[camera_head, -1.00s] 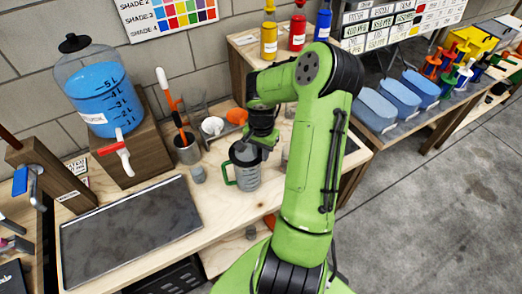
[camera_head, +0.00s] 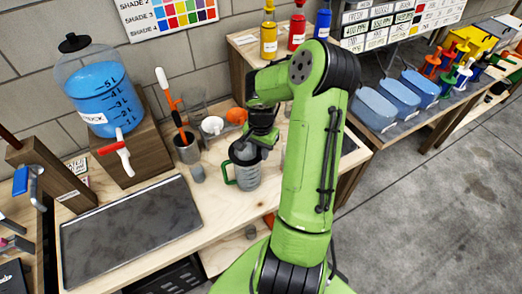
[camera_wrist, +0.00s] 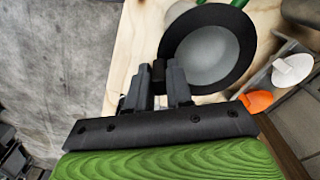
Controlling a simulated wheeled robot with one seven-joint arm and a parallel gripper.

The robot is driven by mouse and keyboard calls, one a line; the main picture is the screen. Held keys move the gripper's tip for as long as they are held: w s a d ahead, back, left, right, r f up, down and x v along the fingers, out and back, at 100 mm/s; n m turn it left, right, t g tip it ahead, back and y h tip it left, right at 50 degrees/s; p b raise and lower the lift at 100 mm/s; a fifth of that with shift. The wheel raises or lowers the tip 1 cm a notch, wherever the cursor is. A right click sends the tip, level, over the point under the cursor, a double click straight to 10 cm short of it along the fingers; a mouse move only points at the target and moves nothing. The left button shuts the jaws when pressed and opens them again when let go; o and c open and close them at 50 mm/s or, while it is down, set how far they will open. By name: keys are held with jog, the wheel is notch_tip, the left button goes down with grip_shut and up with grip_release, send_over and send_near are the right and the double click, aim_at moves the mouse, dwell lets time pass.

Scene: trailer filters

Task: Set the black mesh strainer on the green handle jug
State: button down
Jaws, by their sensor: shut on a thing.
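The jug (camera_head: 244,180) is clear grey with a green handle (camera_head: 228,173) and stands upright on the wooden bench. The strainer has a black rim and a grey mesh bowl (camera_wrist: 207,55) in the wrist view. In the head view the dark strainer (camera_head: 243,152) is over the jug's mouth. My gripper (camera_wrist: 158,78) is shut on the strainer's small black tab; my gripper (camera_head: 259,149) also shows just right of the jug's top in the head view. A bit of green shows past the strainer's rim in the wrist view. I cannot tell whether the rim touches the jug.
A dark tray (camera_head: 130,232) and a blue-filled dispenser (camera_head: 100,90) are further left.

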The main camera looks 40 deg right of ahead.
jog(key=shift+f+b, duration=0.5)
jog(key=shift+f, duration=0.1)
jog(key=c, duration=1.3)
grip_release()
jog(key=shift+r, duration=0.1)
notch_tip(320, 180, up, 11)
jog(key=p, duration=0.8)
